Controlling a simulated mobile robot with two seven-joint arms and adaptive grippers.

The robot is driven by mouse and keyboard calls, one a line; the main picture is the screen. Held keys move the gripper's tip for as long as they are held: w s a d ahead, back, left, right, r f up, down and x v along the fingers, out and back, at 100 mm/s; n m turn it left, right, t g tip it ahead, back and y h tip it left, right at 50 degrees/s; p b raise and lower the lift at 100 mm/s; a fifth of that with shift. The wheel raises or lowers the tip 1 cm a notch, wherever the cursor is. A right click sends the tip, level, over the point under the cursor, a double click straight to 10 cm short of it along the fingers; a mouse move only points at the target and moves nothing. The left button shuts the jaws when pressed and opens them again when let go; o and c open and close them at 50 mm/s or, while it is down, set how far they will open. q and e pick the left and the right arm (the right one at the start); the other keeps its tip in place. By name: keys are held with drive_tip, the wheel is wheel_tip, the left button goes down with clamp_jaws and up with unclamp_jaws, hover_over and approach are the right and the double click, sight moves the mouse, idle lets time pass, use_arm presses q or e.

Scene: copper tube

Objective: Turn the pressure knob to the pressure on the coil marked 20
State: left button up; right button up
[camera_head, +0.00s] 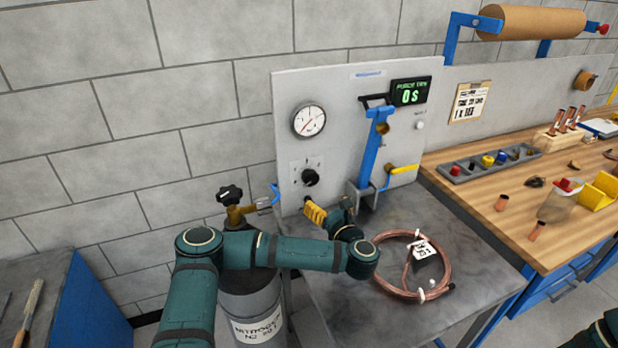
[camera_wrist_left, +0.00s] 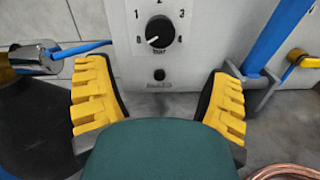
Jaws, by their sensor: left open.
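The black pressure knob (camera_head: 310,177) is on the light grey panel (camera_head: 345,92), below the round gauge (camera_head: 308,120). In the left wrist view the knob (camera_wrist_left: 159,31) sits inside a numbered dial marked "bar", its white pointer aimed toward the lower left. My left gripper (camera_head: 315,212) is open and empty, just below and in front of the knob. In the left wrist view its yellow fingers (camera_wrist_left: 163,92) are spread wide, with the knob beyond them. The copper coil (camera_head: 375,262) lies on the grey table with a white tag (camera_head: 420,248), whose writing is too small to read.
A nitrogen cylinder (camera_head: 250,303) with a brass valve stands left of the panel. A blue lever clamp (camera_head: 371,150) and a yellow-handled valve (camera_head: 403,170) are right of the knob. The display (camera_head: 410,91) reads 0 s. A wooden bench (camera_head: 480,205) holds small parts.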

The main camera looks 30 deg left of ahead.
sight(312, 180)
use_arm(q)
drive_tip(key=x, duration=1.2)
drive_tip(key=shift+w+a+b, duration=0.15)
drive_tip(key=shift+a+b, duration=0.15)
drive_tip(key=shift+c, duration=0.2)
drive_tip(key=c, duration=1.2)
